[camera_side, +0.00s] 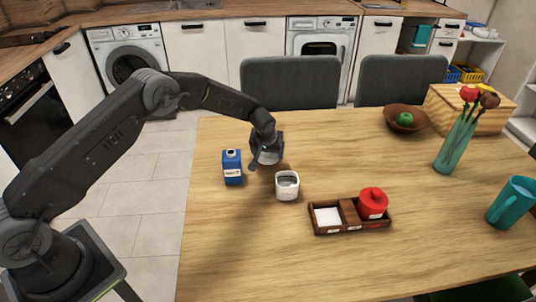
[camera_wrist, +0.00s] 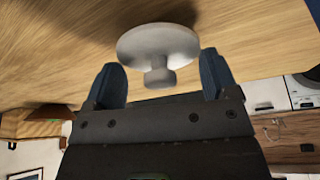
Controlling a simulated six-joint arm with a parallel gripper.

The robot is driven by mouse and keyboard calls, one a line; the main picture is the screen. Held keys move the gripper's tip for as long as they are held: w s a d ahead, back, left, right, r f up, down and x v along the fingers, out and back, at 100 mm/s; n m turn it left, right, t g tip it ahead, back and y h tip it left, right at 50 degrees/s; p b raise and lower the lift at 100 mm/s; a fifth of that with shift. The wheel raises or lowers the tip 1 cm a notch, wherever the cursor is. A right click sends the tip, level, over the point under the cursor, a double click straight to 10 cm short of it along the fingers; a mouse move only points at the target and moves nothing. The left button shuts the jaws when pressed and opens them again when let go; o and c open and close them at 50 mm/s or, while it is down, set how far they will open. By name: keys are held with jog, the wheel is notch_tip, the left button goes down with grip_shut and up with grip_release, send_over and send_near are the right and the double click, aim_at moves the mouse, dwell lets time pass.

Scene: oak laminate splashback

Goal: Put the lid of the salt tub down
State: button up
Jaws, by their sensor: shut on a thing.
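My gripper (camera_side: 264,160) is shut on a pale grey-white round lid and holds it above the table, between the blue carton and the white tub. In the wrist view the lid (camera_wrist: 157,45) shows as a disc with a knob, the knob lying between the two finger tips (camera_wrist: 162,82). The lid also shows under my gripper in the side view (camera_side: 270,156). A small white tub (camera_side: 287,192) with an open top stands on the table just right of and in front of my gripper. I cannot read its label.
A blue carton (camera_side: 232,170) stands left of my gripper. A brown wooden caddy (camera_side: 350,229) holds a white square piece (camera_side: 328,216) and a red lidded pot (camera_side: 372,203). A teal vase (camera_side: 456,145), teal mug (camera_side: 511,203) and brown bowl (camera_side: 394,123) stand farther right. The front-left tabletop is clear.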

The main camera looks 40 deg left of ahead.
jog(key=shift+f, duration=0.7)
jog(key=shift+f, duration=0.1)
jog(key=o, duration=0.8)
jog(key=s+d+r+m, duration=0.1)
jog(key=s+r, duration=0.9)
jog(key=r, duration=0.5)
jog(key=s+d+r+m, duration=0.1)
jog(key=s+r, duration=0.8)
jog(key=r, duration=0.6)
jog(key=s+m, duration=0.1)
jog(key=s, duration=0.6)
jog(key=s+d+r+m+t+h, duration=0.1)
jog(key=s, duration=0.7)
jog(key=s+r+m+h, duration=0.1)
jog(key=s, duration=0.6)
jog(key=shift+s+d+r+t, duration=0.2)
jog(key=shift+s+t, duration=0.1)
jog(key=shift+s, duration=0.1)
